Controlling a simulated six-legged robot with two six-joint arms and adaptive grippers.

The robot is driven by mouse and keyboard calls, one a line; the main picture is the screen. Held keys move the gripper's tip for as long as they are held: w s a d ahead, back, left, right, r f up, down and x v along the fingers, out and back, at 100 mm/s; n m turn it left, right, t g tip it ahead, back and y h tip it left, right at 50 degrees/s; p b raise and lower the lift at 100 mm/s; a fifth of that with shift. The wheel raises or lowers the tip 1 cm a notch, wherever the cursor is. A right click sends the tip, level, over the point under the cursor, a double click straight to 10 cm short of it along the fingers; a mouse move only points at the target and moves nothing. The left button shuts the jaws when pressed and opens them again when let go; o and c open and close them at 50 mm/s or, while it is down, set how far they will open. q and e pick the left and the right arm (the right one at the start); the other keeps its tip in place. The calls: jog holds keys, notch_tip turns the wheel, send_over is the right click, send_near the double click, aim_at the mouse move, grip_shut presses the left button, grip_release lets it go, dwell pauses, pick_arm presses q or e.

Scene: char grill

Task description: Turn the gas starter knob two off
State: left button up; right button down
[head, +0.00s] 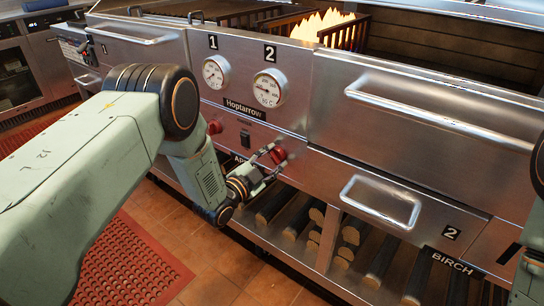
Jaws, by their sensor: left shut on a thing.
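The grill's steel front panel (225,114) carries two red knobs under two round gauges labelled 1 and 2. The right knob, under gauge 2, is gas starter knob two (279,155). My left gripper (272,156) reaches it from the lower left, its fingers shut on the knob and partly covering it. The left red knob (214,127) sits close to my forearm and is partly hidden behind it. My right gripper is out of view; only bits of my right arm show at the right edge.
Flames (322,24) burn in a basket on top of the grill. A long drawer handle (430,100) and a lower handle (380,203) stick out at the right. Logs (290,220) lie on the shelf below. A red mat (130,262) covers part of the tiled floor.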

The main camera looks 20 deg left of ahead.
pick_arm(q)
jog(key=m+p, duration=0.1)
jog(key=m, duration=0.3)
jog(key=shift+m, duration=0.3)
jog(key=shift+f+m+p, duration=0.15)
jog(key=shift+m+p, duration=0.35)
jog(key=shift+m, duration=1.7)
jog(key=o, duration=1.1)
jog(key=v, duration=1.2)
